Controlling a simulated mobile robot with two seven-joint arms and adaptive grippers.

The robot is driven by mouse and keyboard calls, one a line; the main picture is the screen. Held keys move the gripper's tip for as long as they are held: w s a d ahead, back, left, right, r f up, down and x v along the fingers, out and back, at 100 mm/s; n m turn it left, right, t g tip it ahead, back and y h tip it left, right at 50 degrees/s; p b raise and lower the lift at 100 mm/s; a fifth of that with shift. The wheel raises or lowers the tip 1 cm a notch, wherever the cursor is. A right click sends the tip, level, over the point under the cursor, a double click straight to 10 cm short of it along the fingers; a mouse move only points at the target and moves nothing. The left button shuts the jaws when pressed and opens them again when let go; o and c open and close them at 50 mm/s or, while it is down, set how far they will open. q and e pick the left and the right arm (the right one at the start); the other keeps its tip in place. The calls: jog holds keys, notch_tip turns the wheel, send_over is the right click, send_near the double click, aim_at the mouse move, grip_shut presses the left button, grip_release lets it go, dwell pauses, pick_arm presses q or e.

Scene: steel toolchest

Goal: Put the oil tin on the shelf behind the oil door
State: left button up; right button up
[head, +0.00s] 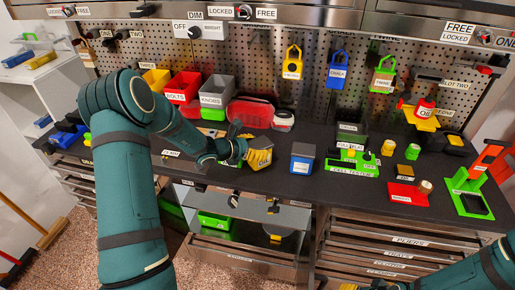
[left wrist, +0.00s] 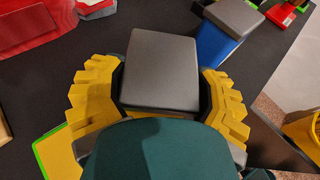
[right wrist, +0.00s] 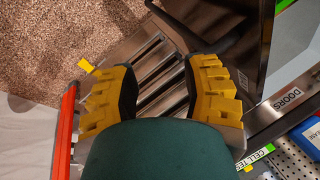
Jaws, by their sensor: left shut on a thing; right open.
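My left gripper (head: 256,156) is shut on a box-shaped tin with a flat grey lid (left wrist: 160,72), held between both yellow fingers in the left wrist view. The gripper is over the dark bench top near its front edge. The fingers hide the tin's sides and label, so I cannot read whether it says oil. Below the bench is an open compartment with a grey shelf (head: 228,206); I cannot make out an oil label or door there. My right gripper (right wrist: 157,85) is open and empty, low at the right, above a steel drawer front.
A blue tin with a dark lid (head: 302,158) stands just right of my left gripper. A green cell tester tray (head: 352,163) and a red tray (head: 408,195) are farther right. Red and grey bins (head: 216,90) stand behind. A green bin (head: 214,222) sits in the lower compartment.

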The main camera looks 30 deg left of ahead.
pick_arm(q)
jog(key=shift+f, duration=0.1)
jog(key=o, duration=0.9)
jog(key=shift+f, duration=0.1)
jog(key=o, duration=0.4)
